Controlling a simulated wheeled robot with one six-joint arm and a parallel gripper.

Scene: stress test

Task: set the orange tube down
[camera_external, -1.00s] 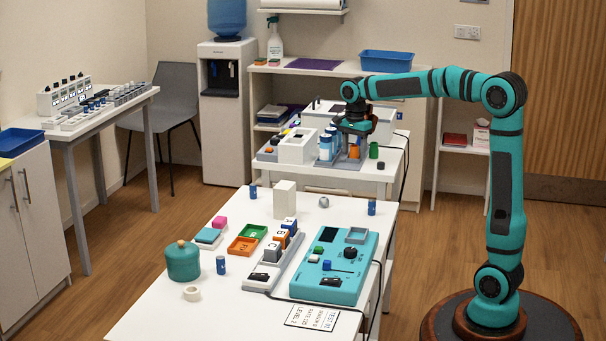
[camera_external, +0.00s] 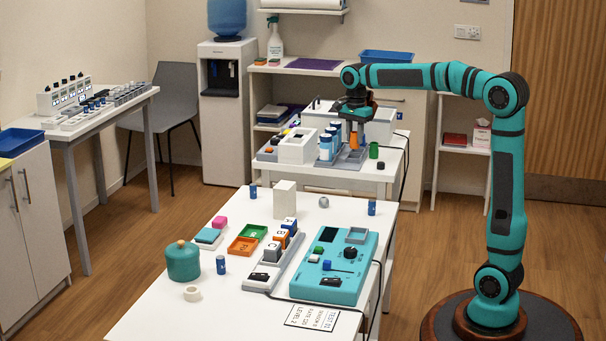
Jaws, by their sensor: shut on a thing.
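The orange tube (camera_external: 354,140) is upright at the back table, above or at the right end of the grey rack (camera_external: 349,160). My gripper (camera_external: 354,127) is shut on its upper part from above. The fingertips are small and dark here. I cannot tell for certain whether the tube's lower end is clear of the rack.
Blue-and-white tubes (camera_external: 326,147) stand just left of the orange tube. A white box (camera_external: 297,147) is further left. A green cup (camera_external: 374,150) and a small dark piece (camera_external: 381,166) are to the right. A larger white box (camera_external: 330,115) stands behind.

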